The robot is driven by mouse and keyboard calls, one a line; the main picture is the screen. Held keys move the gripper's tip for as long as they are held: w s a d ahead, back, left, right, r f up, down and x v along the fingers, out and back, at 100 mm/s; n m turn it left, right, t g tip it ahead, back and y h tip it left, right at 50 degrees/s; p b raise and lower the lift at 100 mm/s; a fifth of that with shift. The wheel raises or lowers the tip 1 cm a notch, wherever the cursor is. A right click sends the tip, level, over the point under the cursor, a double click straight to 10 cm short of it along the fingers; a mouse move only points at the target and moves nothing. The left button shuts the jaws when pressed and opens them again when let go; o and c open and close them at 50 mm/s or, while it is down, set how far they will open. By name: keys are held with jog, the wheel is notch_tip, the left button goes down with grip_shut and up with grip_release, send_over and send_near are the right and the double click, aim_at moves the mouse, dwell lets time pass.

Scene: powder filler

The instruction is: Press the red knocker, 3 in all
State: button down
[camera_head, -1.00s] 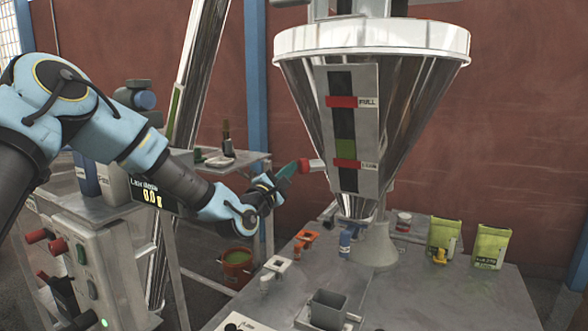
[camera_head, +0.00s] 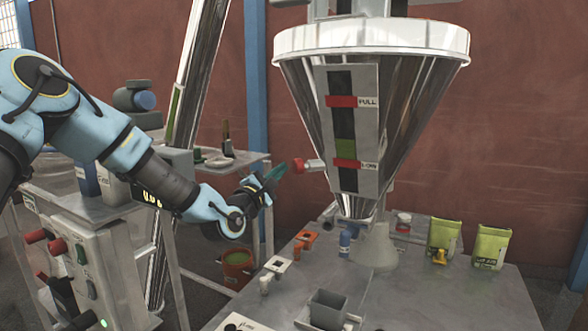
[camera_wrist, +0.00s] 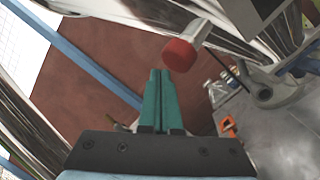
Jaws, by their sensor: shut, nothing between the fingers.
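The red knocker (camera_head: 299,165) sticks out from the left side of the steel hopper (camera_head: 400,90), with a red cap on a pale stem. In the wrist view the knocker's red cap (camera_wrist: 180,55) is just beyond and slightly right of the fingertips. Nothing hides the cap.
The table (camera_head: 470,305) below holds a grey square cup (camera_head: 327,310), an orange bracket (camera_head: 307,236) and two green pouches (camera_head: 490,247). A control box (camera_head: 85,265) stands at left. A steel tube (camera_head: 200,70) rises behind my arm.

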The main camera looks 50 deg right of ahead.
jog(key=shift+w+a, duration=0.4)
jog(key=shift+a, duration=0.3)
jog(key=shift+w+a, duration=0.45)
jog(key=shift+a, duration=0.3)
jog(key=shift+w+a, duration=0.4)
jog(key=shift+a, duration=0.3)
dwell(1.4)
jog(key=shift+w+a+r+n+g+y+b, duration=0.15)
jog(key=shift+w+a+n+y+b, duration=0.2)
jog(key=shift+a+n+y+b, duration=0.3)
jog(key=shift+w+a+r+n+g+y+b, duration=0.1)
jog(key=shift+w+a+n+y+b, duration=0.25)
jog(key=shift+n+y, duration=0.45)
jog(key=shift+w+a+r+n+g+y+b, duration=0.15)
jog(key=shift+w+a+n+y+b, duration=0.15)
jog(key=shift+a+n+y+b, duration=0.3)
jog(key=shift+f, duration=0.1)
